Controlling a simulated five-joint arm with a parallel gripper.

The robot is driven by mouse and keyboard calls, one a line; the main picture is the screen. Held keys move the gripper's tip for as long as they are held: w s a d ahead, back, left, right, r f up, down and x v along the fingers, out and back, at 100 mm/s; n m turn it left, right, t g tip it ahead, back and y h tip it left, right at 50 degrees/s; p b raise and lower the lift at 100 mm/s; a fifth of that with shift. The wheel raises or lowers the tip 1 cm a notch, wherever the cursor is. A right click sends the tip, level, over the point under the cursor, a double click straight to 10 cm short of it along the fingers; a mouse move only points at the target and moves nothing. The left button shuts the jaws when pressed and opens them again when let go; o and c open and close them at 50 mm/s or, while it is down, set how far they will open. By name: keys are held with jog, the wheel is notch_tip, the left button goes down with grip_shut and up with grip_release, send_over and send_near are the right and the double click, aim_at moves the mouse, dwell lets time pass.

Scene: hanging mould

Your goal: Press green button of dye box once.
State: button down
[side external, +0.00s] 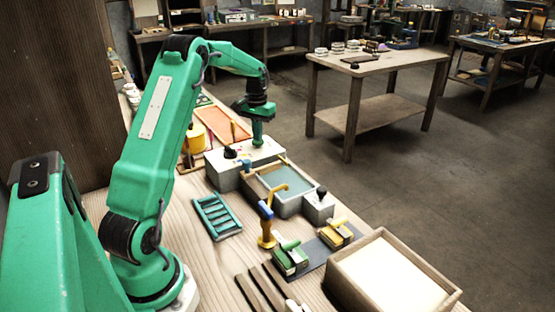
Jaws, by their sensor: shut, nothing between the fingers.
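A grey box with a pale top (222,168), which looks like the dye box, stands on the bench beyond the middle. A black knob (230,152) sits on its top at the left. My gripper (257,145) points straight down over the right part of that top, shut and empty. Its tip is at or just above the top; I cannot tell whether it touches. No green button shows clearly; the green gripper covers that part of the top.
A basin with blue-green liquid (284,188) adjoins the box in front. A yellow-and-blue tap-like post (266,225), a teal rack (217,216) and green (290,258) and yellow (341,234) clamp-like pieces stand nearer. A wooden tray (390,277) fills the front right. An orange panel (222,126) lies behind.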

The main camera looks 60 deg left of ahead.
jog(key=shift+f, duration=0.35)
jog(key=shift+r, duration=1.05)
jog(key=shift+r, duration=2.85)
